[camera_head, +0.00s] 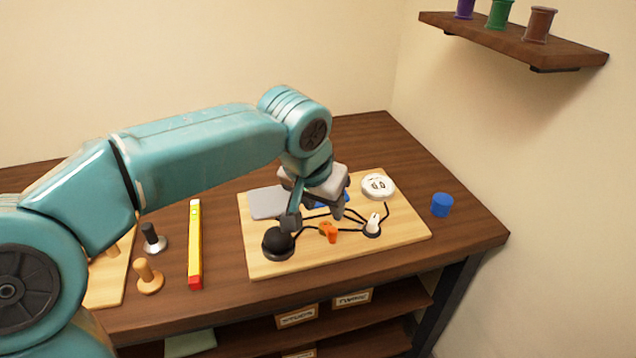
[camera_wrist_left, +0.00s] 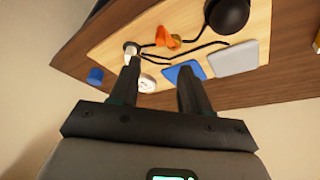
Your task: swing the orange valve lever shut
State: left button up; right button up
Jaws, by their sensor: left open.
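The orange valve lever (camera_head: 327,231) sits on the light wooden board (camera_head: 270,262), on a black line between the black bulb (camera_head: 278,243) and a white fitting (camera_head: 373,224). It also shows in the left wrist view (camera_wrist_left: 167,39), near the top centre. My left gripper (camera_head: 315,222) is open and empty above the board, just behind the lever in the head view. In the left wrist view its two fingers (camera_wrist_left: 158,65) point toward the board, with the lever beyond the tips. I see no contact with the lever. My right gripper is not in view.
A white round gauge (camera_head: 378,186), a grey plate (camera_head: 267,203) and a blue pad (camera_wrist_left: 184,72) are on the board. A blue cup (camera_head: 441,205) stands right of it. Bare table lies around the cup.

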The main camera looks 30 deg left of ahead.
pick_arm(q)
jog(key=v, duration=0.5)
jog(key=shift+r+p, duration=0.2)
jog(key=shift+p, duration=0.1)
